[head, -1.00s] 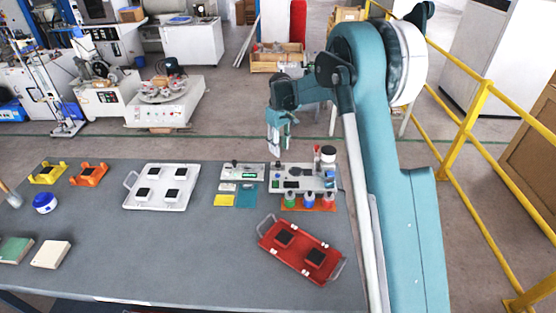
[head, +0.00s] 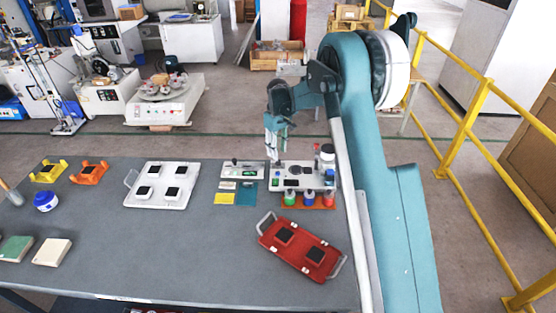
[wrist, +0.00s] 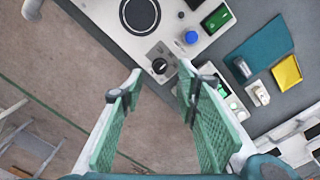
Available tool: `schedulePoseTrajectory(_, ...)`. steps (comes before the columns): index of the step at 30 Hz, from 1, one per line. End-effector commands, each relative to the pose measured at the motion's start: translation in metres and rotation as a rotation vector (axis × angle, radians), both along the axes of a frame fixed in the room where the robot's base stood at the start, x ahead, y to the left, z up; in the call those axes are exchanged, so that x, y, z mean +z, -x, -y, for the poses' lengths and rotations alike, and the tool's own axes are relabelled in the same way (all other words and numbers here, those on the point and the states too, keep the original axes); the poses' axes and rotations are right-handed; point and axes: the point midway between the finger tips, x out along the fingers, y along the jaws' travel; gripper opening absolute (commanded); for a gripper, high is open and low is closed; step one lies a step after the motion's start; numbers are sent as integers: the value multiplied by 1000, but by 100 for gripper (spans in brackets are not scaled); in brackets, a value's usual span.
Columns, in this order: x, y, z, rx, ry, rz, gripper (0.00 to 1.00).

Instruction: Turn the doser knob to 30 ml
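The doser (head: 325,186) is a pale panel at the back right of the table, with a green display (wrist: 217,18), a blue button (wrist: 191,37) and a dark round ring (wrist: 140,14). Its black knob (wrist: 160,66) sits on a dark square plate near the panel's edge in the wrist view. My gripper (wrist: 160,73) is open and empty, its green fingers apart with the knob appearing between their tips. I cannot tell whether a finger touches it. In the head view my gripper (head: 275,154) hangs over the doser's back left corner and hides the knob. The dial setting is unreadable.
Several coloured bottles (head: 309,197) stand in an orange holder before the doser. A smaller device (head: 231,171) is to its left, with yellow (head: 222,199) and teal (head: 246,194) pieces in front. A red tray (head: 270,232) lies nearer.

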Motion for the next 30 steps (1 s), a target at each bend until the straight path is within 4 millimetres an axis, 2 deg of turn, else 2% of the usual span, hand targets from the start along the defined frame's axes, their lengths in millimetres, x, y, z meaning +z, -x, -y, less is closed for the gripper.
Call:
schedulePoseTrajectory(12,-47,0,0,0,0,0,32)
schedulePoseTrajectory(18,-56,0,0,0,0,0,32)
schedulePoseTrajectory(26,-57,0,0,0,0,0,32)
schedulePoseTrajectory(30,-56,0,0,0,0,0,16)
